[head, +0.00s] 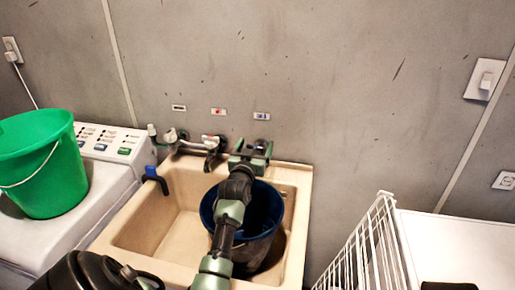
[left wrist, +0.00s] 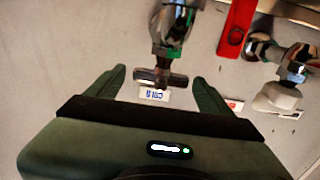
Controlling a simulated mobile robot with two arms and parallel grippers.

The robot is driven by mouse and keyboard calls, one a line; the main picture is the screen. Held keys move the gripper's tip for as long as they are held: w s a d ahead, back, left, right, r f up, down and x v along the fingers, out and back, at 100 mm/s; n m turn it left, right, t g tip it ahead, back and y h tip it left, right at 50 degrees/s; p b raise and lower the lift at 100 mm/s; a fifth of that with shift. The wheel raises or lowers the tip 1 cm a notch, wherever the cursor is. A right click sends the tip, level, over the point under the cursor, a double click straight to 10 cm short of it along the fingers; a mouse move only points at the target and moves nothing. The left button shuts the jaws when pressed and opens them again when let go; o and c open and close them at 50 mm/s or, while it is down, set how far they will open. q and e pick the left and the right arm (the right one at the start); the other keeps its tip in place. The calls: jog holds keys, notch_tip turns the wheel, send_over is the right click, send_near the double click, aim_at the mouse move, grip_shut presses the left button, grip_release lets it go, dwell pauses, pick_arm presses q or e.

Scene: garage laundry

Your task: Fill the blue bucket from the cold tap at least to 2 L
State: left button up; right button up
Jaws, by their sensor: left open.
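The blue bucket (head: 247,258) stands in the beige sink (head: 129,240), under the wall taps and partly hidden by my left arm. I cannot see any water or level in it. The cold tap (left wrist: 172,30) shows in the left wrist view, with its dark cross handle (left wrist: 160,78) beside an upside-down "COLD" label (left wrist: 154,94). My left gripper (head: 250,150) is open at this tap in the head view. In the left wrist view its fingers (left wrist: 158,78) are on either side of the handle, with gaps showing. My right gripper is not in view.
Another tap (head: 210,143) is left of the cold one, under a red-marked label (head: 218,111). A blue clip (head: 155,178) sits on the sink's left rim. A green bucket (head: 43,165) stands on the washing machine (head: 113,190). A white wire rack (head: 365,250) is at the right.

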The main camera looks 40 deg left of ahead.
aim_at(256, 145)
pick_arm(q)
jog(key=x, duration=0.1)
jog(key=b+x, duration=0.1)
jog(key=shift+w+a+f, duration=0.1)
jog(key=shift+w+f, duration=0.2)
jog(key=shift+w+a+r+b, duration=0.1)
jog(key=shift+w+a+b, duration=0.1)
jog(key=shift+w+b, duration=0.15)
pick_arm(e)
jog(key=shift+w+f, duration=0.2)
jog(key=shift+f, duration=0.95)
pick_arm(q)
jog(key=shift+r, duration=0.1)
